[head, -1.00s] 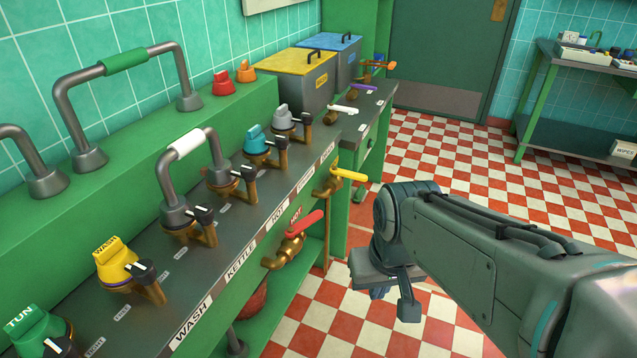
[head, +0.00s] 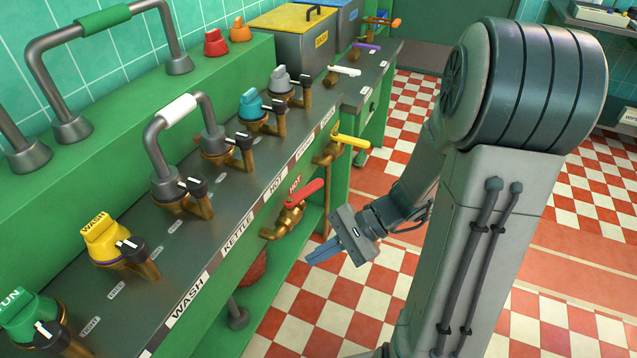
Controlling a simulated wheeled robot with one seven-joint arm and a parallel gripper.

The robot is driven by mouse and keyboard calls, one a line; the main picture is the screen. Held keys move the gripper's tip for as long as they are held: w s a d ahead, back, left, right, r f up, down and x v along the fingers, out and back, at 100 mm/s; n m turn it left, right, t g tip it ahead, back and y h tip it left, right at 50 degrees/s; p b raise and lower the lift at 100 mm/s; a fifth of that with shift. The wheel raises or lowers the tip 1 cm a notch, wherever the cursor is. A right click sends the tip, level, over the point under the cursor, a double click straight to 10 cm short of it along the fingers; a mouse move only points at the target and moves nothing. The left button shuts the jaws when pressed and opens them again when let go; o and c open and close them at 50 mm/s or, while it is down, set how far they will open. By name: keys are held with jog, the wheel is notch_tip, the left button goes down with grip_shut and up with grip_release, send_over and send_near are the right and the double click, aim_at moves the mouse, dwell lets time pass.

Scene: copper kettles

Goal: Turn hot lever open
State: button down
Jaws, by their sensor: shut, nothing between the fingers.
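The hot lever (head: 304,192) is a red handle on a brass valve (head: 282,221) at the front of the green bench, with a small red HOT tag above it. The lever slants up to the right along the bench front. My gripper (head: 335,256) is to the right of the valve and lower in the picture, over the checkered floor. Its fingers point left towards the bench and are shut with nothing between them. It is apart from the lever, with a visible gap.
A yellow lever (head: 350,140) on another brass valve sits just beyond the red one. The metal counter (head: 215,233) above carries several valves with coloured knobs. A lower green shelf (head: 290,275) lies under the counter. The checkered floor (head: 385,290) beside the bench is clear.

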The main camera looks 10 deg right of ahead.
jog(key=w+d+f+m+t+y, duration=0.35)
jog(key=w+m+t, duration=0.25)
jog(key=m, duration=0.2)
jog(key=m+t+h, duration=0.6)
jog(key=m+t, duration=0.4)
send_near(316, 190)
jog(key=shift+y, duration=0.25)
jog(key=x, duration=0.6)
jog(key=shift+w+a, duration=0.2)
jog(key=shift+w, duration=0.15)
